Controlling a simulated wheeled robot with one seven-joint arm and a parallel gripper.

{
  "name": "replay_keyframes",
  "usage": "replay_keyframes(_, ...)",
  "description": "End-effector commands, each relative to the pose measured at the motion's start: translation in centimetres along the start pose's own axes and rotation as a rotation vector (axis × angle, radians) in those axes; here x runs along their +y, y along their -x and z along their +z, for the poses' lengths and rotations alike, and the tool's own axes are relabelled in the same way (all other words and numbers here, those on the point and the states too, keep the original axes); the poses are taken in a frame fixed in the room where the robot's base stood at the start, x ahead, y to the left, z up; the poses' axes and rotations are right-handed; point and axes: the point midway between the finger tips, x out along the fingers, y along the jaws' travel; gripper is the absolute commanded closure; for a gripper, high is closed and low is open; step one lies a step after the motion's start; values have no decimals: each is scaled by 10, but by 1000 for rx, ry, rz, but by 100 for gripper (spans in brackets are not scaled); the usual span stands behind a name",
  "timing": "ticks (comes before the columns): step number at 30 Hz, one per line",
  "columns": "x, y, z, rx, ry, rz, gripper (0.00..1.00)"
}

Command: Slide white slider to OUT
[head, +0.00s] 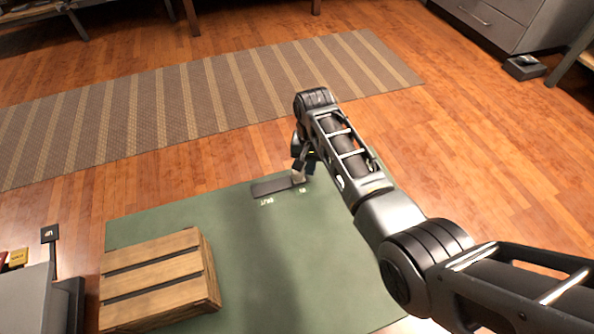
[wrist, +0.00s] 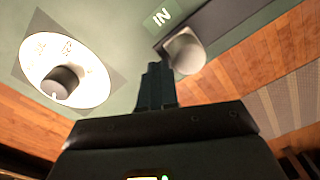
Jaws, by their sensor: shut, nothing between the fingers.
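The white slider (head: 298,176) is a small pale knob at the right end of a dark track (head: 272,187) on the green board, in the head view. The IN label (head: 303,190) is by that end and the OUT label (head: 267,201) by the left end. In the wrist view the slider (wrist: 184,52) stands beside the IN label (wrist: 163,17). My gripper (wrist: 156,72) is shut and empty, its tips close beside the knob; I cannot tell whether they touch. In the head view my gripper (head: 305,165) is partly hidden by my arm.
A wooden crate (head: 160,275) stands on the green board (head: 270,265) at the lower left. A round white dial (wrist: 82,57) with a dark knob shows in the wrist view. Bare wooden floor and a striped rug (head: 200,102) lie beyond the board.

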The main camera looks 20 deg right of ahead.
Motion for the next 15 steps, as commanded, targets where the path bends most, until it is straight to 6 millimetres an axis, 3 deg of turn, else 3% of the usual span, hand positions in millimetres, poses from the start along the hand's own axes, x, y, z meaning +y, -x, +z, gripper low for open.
replay_keyframes(15,-25,0,15,-2,2,1,100)
